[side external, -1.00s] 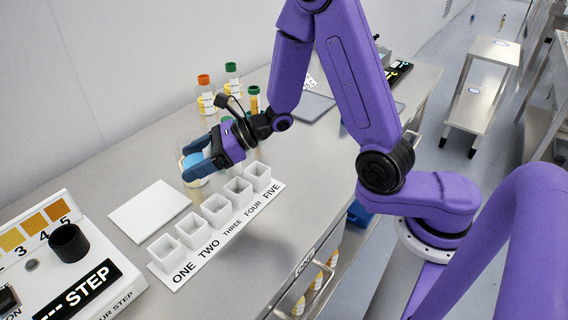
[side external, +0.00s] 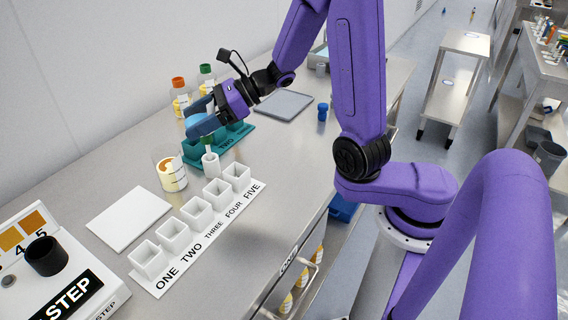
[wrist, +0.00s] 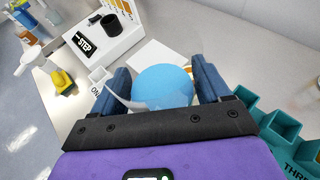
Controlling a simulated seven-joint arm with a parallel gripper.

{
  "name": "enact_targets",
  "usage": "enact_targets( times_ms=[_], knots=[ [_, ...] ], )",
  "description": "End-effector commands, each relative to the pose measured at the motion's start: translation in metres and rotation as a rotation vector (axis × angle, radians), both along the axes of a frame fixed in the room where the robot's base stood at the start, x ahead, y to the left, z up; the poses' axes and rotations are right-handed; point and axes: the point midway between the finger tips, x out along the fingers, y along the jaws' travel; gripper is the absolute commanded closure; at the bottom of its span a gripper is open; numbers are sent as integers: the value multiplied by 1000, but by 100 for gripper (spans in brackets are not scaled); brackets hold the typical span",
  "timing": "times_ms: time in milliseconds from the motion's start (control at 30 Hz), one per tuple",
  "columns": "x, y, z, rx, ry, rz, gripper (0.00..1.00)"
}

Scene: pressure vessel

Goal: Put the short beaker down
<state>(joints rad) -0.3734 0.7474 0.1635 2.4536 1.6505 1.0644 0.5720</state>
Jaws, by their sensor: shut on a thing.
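My gripper (side external: 203,118) is above the back of the bench, over the left end of the teal rack (side external: 242,130). Its blue fingers are shut on a light-blue rounded thing (wrist: 164,86), which also shows between the fingers in the side view (side external: 194,120). A pale pointed piece sticks out to its left in the wrist view. The fingers hide much of it; I cannot tell its full shape or whether it is the short beaker. A clear beaker (side external: 172,177) with yellow-orange markings or contents stands upright on the bench, apart from my gripper.
A white square pad (side external: 128,216) lies left of the numbered white cup strip (side external: 197,223). Orange- and green-capped bottles stand behind my gripper. A green-topped vial (side external: 210,160) stands by the cups. The STEP device (side external: 50,275) is at front left. A grey tray (side external: 284,104) lies behind.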

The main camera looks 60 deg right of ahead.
Motion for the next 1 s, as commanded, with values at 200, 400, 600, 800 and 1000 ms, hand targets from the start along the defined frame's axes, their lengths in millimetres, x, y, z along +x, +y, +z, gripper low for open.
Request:
enact_targets(
  times_ms=[200, 400, 600, 800, 1000],
  knots=[
    [-26, -58, -3, 1, 0, -19, 55],
    [-61, -100, -5, 2, 0, -25, 55],
    [-104, -131, -7, 1, -1, -34, 55],
    [-150, -149, -7, 1, 0, -48, 55],
    [-193, -155, -4, 0, 0, -64, 55]
  ],
)
